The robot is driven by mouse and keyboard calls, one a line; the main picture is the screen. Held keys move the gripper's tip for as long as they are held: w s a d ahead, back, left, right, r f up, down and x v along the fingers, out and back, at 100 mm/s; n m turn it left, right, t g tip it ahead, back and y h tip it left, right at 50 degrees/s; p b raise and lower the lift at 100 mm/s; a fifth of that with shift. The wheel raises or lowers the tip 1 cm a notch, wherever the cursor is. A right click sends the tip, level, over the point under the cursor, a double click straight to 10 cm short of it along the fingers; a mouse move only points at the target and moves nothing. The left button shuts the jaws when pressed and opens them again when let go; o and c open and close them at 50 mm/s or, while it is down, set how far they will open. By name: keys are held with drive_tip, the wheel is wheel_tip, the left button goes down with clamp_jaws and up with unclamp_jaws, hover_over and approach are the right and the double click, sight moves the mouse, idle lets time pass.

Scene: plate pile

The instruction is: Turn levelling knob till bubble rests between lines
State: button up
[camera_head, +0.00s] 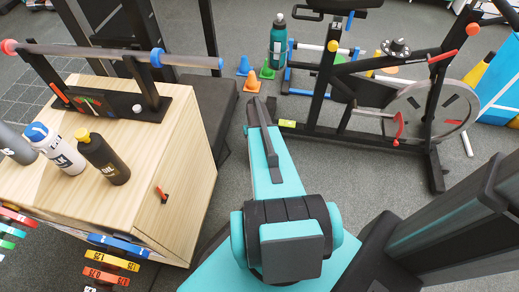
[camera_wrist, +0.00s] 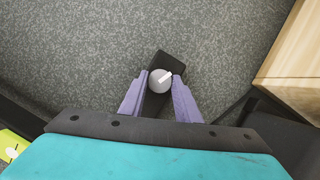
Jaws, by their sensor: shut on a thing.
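In the wrist view the levelling knob (camera_wrist: 157,84) is round and grey with a white pointer line slanting to the upper right. It sits on a black foot end (camera_wrist: 170,61). My gripper (camera_wrist: 160,77) has a purple finger on each side of the knob and is shut on it. In the head view a small yellow-green level (camera_head: 287,123) lies on the exercise bike's rear foot bar, right of my arm; its edge shows in the wrist view (camera_wrist: 12,146). The bubble is too small to read. My arm hides the knob in the head view.
The exercise bike (camera_head: 430,100) with its flywheel stands at the right. A wooden box (camera_head: 190,160) with bottles and a bar rack stands at the left. Small cones (camera_head: 252,82) and a teal bottle (camera_head: 278,45) stand beyond my arm. Grey floor surrounds the knob.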

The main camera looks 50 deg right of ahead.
idle(0.3)
drive_tip(key=o, duration=1)
drive_tip(key=shift+o, duration=0.2)
drive_tip(key=shift+r, duration=0.1)
drive_tip(key=p+v, duration=0.3)
drive_tip(key=v, duration=1)
drive_tip(key=shift+r, duration=0.3)
